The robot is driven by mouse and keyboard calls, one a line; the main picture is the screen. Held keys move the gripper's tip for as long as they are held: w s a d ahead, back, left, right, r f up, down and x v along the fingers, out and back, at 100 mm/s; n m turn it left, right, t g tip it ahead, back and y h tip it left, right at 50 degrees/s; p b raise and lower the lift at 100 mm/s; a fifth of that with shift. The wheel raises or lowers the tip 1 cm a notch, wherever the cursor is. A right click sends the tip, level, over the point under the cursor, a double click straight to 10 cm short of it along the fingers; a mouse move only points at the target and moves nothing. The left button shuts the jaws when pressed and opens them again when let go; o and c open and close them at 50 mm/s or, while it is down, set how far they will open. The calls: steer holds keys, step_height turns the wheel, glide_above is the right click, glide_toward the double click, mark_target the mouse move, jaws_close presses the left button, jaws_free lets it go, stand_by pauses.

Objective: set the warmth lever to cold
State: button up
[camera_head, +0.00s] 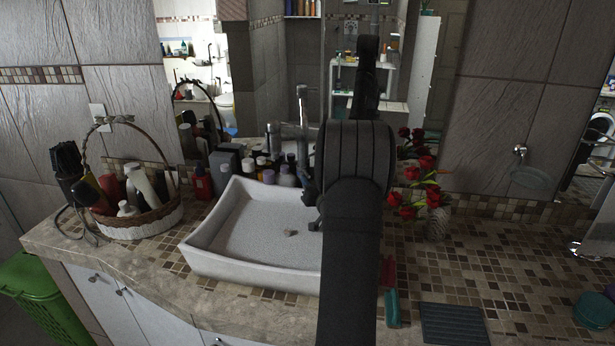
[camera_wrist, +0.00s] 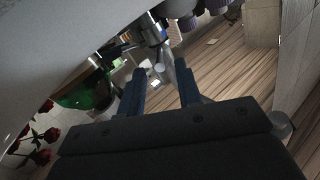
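The chrome faucet (camera_head: 303,125) stands upright behind the white sink, left of my arm in the head view. The narrow top part of the faucet (camera_head: 302,92) looks like the lever, but its warmth setting is too small to tell. In the wrist view my gripper (camera_wrist: 160,70) is open, its two blue fingers apart with nothing held between them. Shiny metal parts, probably the faucet (camera_wrist: 152,32), show beyond the fingertips and apart from them. In the head view my arm hides most of my gripper.
The sink (camera_head: 210,262) sits on a tiled counter (camera_head: 265,305). Bottles (camera_head: 285,177) crowd behind it, and a wicker basket (camera_head: 135,228) stands left. Red roses (camera_head: 425,163) in a vase stand right of my arm. A mirror (camera_head: 270,75) backs the counter. The right counter is mostly clear.

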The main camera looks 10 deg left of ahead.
mark_target(308, 175)
steer(key=shift+x, duration=2.15)
steer(key=shift+c, duration=0.2)
jaws_close()
